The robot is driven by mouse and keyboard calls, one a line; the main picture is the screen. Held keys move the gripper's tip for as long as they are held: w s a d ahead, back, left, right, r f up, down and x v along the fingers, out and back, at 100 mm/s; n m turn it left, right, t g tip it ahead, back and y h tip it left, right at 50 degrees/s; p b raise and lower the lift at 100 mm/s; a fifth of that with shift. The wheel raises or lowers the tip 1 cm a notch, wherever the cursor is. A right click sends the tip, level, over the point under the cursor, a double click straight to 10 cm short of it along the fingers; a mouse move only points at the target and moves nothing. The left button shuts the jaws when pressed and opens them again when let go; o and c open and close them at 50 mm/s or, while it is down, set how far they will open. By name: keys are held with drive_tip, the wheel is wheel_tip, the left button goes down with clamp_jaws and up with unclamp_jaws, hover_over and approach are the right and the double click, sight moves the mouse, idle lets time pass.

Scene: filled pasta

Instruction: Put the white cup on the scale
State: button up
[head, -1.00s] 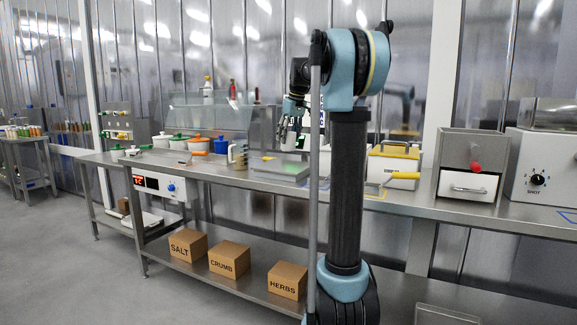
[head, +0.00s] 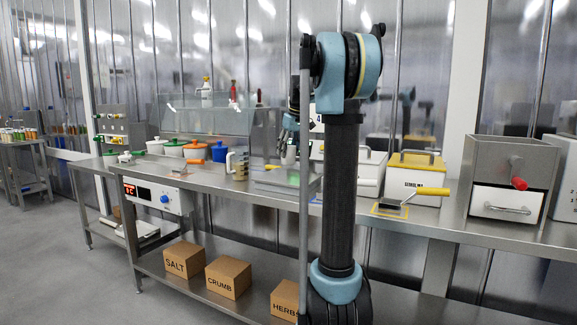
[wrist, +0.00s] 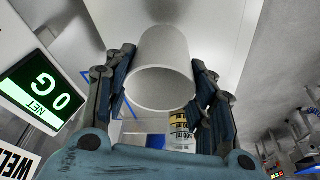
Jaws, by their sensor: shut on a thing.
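The white cup (wrist: 160,72) is in my gripper (wrist: 165,98) in the wrist view, between the two dark fingers, its open rim facing the camera. A green display (wrist: 42,88) reading NET 0 G stands at the left of the wrist view. It seems to belong to the scale, whose plate I cannot clearly make out. I cannot tell whether the cup touches anything beneath.
A yellow-lidded white box (head: 413,178) and a steel box with a white drawer (head: 505,201) stand to the right. Labelled cartons (head: 228,277) sit on the lower shelf.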

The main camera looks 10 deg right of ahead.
sight(289, 160)
drive_tip(key=shift+s+f, duration=0.1)
drive_tip(key=shift+f, duration=2.35)
drive_tip(key=o, duration=1)
drive_tip(key=shift+c, duration=0.2)
drive_tip(key=shift+r, duration=0.1)
drive_tip(key=v, duration=1.2)
drive_tip(key=s+a+f+m+h, duration=0.1)
drive_tip(key=s+f+m, duration=0.1)
drive_tip(key=s+f, duration=0.8)
drive_tip(key=s+a+f+m, duration=0.1)
drive_tip(key=s+f, duration=0.5)
drive_tip(key=s, duration=0.8)
drive_tip(key=s+f+m, duration=0.3)
drive_tip(key=s+f, duration=1.4)
drive_tip(key=f, duration=0.3)
drive_tip(key=shift+s+d+f+g+h, duration=0.25)
drive_tip(key=shift+f+g+h, duration=0.05)
drive_tip(key=shift+h, duration=0.1)
